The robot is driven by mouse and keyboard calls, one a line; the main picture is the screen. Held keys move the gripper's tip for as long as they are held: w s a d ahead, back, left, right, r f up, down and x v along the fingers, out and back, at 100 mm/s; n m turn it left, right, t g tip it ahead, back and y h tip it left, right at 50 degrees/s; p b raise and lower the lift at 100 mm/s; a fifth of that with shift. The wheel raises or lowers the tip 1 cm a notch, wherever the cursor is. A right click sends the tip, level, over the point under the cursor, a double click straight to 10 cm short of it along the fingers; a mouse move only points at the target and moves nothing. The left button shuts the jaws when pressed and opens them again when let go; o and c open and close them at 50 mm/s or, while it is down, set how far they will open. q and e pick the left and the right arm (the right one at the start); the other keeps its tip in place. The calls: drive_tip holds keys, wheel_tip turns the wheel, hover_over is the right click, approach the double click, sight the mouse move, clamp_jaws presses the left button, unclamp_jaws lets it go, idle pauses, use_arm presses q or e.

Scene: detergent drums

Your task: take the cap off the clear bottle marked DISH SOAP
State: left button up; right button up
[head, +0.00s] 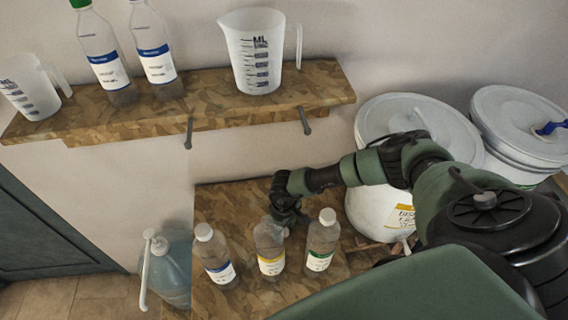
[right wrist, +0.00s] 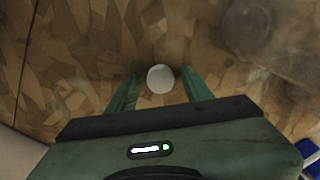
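Three clear bottles with white caps or necks stand in a row on the lower wooden shelf: a blue-label bottle (head: 220,268), a yellow-label bottle (head: 270,262) and a green-label bottle (head: 319,258). Their print is too small to read. My right gripper (head: 284,217) points down at the top of the yellow-label bottle and hides part of it. In the right wrist view a round white cap (right wrist: 160,78) lies between the fingers of my right gripper (right wrist: 160,84), with a gap visible on each side. My left gripper is not in view.
An upper shelf (head: 190,118) holds measuring jugs and two bottles. White drums (head: 420,125) stand at the right. A blue-tinted jug (head: 168,272) stands left of the row. The neighbouring bottles leave little room beside my right gripper.

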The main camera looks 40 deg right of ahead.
drive_tip(key=shift+r, duration=0.15)
drive_tip(key=shift+r, duration=0.2)
wheel_tip(320, 180, up, 12)
drive_tip(key=b, duration=0.2)
drive_tip(key=shift+f+b, duration=0.2)
drive_tip(key=shift+b, duration=0.15)
